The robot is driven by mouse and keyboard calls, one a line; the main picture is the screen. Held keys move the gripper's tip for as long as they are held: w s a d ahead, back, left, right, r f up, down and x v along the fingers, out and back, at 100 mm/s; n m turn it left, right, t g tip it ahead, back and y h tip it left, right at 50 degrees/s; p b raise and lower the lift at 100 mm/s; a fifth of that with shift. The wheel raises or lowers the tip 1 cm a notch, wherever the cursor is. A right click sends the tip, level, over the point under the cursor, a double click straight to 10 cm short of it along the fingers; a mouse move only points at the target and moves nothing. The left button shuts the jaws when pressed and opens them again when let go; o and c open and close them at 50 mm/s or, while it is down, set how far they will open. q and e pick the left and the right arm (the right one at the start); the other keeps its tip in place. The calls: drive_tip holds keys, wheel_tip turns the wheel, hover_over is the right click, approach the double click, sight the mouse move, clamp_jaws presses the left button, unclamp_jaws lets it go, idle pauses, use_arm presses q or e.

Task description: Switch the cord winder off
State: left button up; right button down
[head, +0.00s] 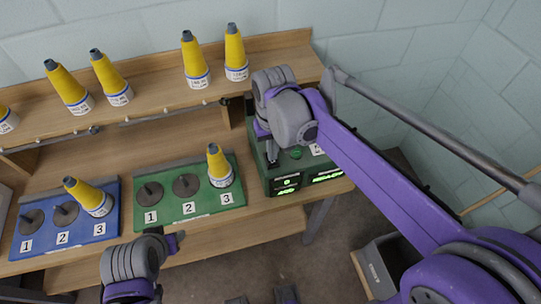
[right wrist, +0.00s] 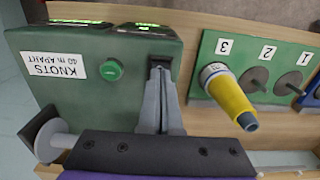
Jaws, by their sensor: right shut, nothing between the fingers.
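The cord winder is a green box (head: 270,186) at the right end of the bench, with lit green displays (head: 327,176) on its front edge. A green button (head: 295,153) sits on its top; it also shows in the right wrist view (right wrist: 110,69), beside a "KNOTS 40 m APART" label (right wrist: 66,66). My right gripper (head: 272,162) is shut and empty, pointing down at the box top. In the right wrist view its fingertips (right wrist: 160,68) are over the box's side nearest the green board, apart from the button. They hide what lies beneath them. My left gripper (head: 176,240) is in front of the bench, its jaws unclear.
A green board (head: 170,214) with pegs numbered 1 to 3 stands left of the winder, a yellow cone (head: 219,168) on its peg 3. A blue board (head: 65,240) holds another cone (head: 88,196). Several cones stand on the back shelf (head: 150,92). A grey bin (head: 378,262) is on the floor.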

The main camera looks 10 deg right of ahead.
use_arm(q)
drive_tip(key=shift+s+f+b, duration=0.25)
drive_tip(key=shift+f+b, duration=0.3)
drive_tip(key=shift+f, duration=0.15)
use_arm(e)
drive_tip(key=shift+f, duration=0.95)
drive_tip(key=shift+r+p, duration=2.05)
drive_tip(key=shift+r, duration=1.55)
use_arm(q)
drive_tip(key=r, duration=0.1)
drive_tip(key=w+r, duration=0.1)
drive_tip(key=r, duration=0.1)
drive_tip(key=w+r, duration=0.1)
drive_tip(key=r, duration=0.1)
drive_tip(key=shift+r, duration=0.25)
use_arm(e)
drive_tip(key=shift+f, duration=0.1)
drive_tip(key=s+d+f+t, duration=0.3)
drive_tip(key=s, duration=0.3)
drive_tip(key=s+d+f+t, duration=0.2)
drive_tip(key=s+d+f, duration=0.1)
drive_tip(key=s, duration=0.3)
drive_tip(key=shift+s+d+f+t, duration=0.3)
drive_tip(key=shift+f+t, duration=0.1)
drive_tip(key=shift+f, duration=0.15)
